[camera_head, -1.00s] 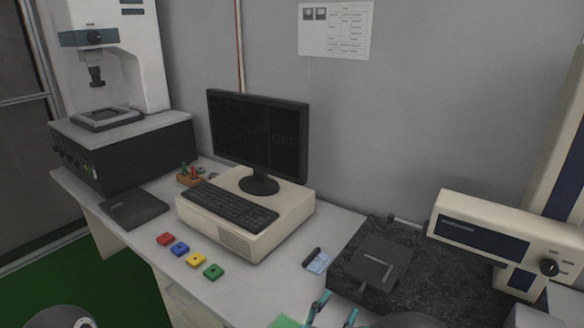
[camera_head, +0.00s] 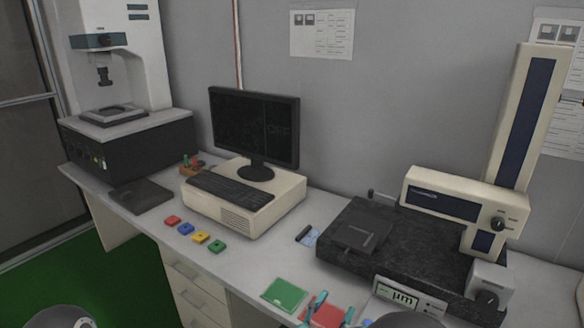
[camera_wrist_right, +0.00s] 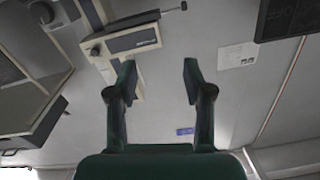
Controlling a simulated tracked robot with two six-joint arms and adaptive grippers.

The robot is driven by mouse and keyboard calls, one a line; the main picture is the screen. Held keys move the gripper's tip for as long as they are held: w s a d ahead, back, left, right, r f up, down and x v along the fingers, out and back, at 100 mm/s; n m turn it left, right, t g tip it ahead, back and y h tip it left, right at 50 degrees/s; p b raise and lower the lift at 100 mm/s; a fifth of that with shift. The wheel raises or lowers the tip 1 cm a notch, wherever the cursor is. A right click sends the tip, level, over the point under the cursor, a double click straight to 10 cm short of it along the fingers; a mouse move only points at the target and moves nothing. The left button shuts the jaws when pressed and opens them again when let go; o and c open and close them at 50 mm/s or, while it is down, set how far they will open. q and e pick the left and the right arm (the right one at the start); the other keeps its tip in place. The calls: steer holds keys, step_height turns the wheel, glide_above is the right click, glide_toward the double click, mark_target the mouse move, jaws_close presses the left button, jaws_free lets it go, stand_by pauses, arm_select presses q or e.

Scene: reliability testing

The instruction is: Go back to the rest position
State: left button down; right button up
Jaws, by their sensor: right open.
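My right gripper (camera_head: 333,309) shows at the bottom edge of the head view, its two teal fingertips apart in front of the red pad on the desk's front part. In the right wrist view my right gripper (camera_wrist_right: 158,82) is open, with nothing between its fingers. That view looks past the fingers at the wall and the measuring instrument, which appear upside down. My left gripper is not in view.
The desk holds a black granite plate (camera_head: 345,269) with a cream measuring instrument (camera_head: 440,194), a monitor (camera_head: 254,128), a keyboard (camera_head: 230,191) and several small coloured blocks (camera_head: 201,237). A green pad (camera_head: 285,295) and a red pad (camera_head: 325,314) lie near the front edge.

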steer(key=s+d+f+n+g+y, duration=0.1)
steer(key=f+n+g+y, duration=0.15)
steer(key=f, duration=0.55)
steer(key=d+f+n+g+y, duration=0.1)
steer(key=f+g+y, duration=0.15)
steer(key=f, duration=0.55)
steer(key=s+d+f+n+g+y, duration=0.15)
steer(key=f+y, duration=0.25)
steer(key=f, duration=0.4)
steer(key=s+f+n+g+y, duration=0.1)
steer(key=s+f+g, duration=0.3)
steer(key=s, duration=0.5)
steer(key=s+f+g+y, duration=0.3)
steer(key=s+f+g, duration=0.1)
steer(key=s, duration=0.5)
steer(key=shift+s+d+f+n+y, duration=0.25)
steer(key=shift+d+f+n+y, duration=0.05)
steer(key=shift+d+n, duration=0.1)
steer(key=shift+a, duration=0.1)
